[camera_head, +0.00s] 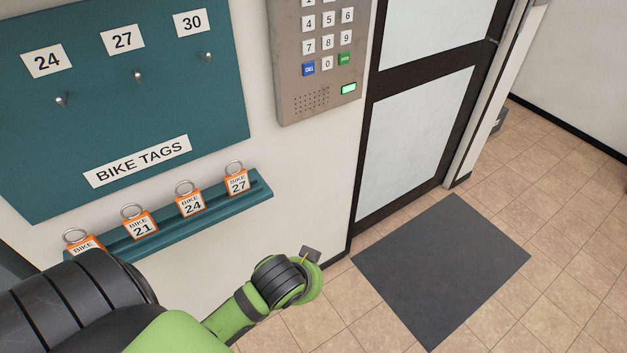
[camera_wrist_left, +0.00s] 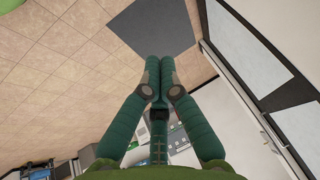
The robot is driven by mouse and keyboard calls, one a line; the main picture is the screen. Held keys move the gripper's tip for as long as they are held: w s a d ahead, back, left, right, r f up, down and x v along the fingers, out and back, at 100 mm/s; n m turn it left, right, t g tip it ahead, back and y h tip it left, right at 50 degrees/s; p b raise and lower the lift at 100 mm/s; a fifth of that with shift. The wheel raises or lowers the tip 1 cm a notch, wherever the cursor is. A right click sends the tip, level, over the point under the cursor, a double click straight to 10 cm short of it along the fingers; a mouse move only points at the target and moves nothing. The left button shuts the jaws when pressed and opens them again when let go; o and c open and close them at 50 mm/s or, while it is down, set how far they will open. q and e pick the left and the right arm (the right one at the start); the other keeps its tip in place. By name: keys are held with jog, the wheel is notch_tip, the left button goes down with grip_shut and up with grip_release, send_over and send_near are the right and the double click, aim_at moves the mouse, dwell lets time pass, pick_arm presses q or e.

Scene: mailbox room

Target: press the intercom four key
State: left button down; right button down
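The grey intercom panel (camera_head: 287,60) is on the wall at the top middle of the head view, its top cut off by the frame. Its four key (camera_head: 310,24) is a white square at the left of the 4-5-6 row, in plain sight. My left arm comes in from the lower left and its wrist (camera_head: 285,281) is below the intercom, well apart from it. My left gripper (camera_wrist_left: 160,62) shows in the left wrist view with its two teal fingers together and nothing visible between them. My right gripper is not in view.
A teal board (camera_head: 120,90) with hooks and a shelf (camera_head: 215,206) with several orange bike tags are left of the intercom. A glazed door (camera_head: 420,130) is to its right. A dark mat (camera_head: 441,268) lies on the tiled floor.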

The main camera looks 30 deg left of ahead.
aim_at(307, 23)
pick_arm(q)
jog(key=w+a+r+m+t+y, duration=0.1)
jog(key=w+a+r+m+t, duration=0.2)
jog(key=w+r, duration=0.6)
jog(key=w+a+r+m+t+y, duration=0.2)
jog(key=w+a+r+m+t, duration=0.3)
jog(key=r, duration=0.8)
jog(key=w+a+r+t+y, duration=0.1)
jog(key=w+r, duration=0.1)
jog(key=r, duration=0.6)
jog(key=w+a+r+m+t+y, duration=0.1)
jog(key=w+a+r+y, duration=0.1)
jog(key=r, duration=0.6)
jog(key=shift+a+r+t, duration=0.25)
jog(key=shift+r+t, duration=0.1)
jog(key=shift+t, duration=0.05)
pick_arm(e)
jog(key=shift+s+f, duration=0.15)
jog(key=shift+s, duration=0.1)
pick_arm(q)
jog(key=shift+w, duration=0.1)
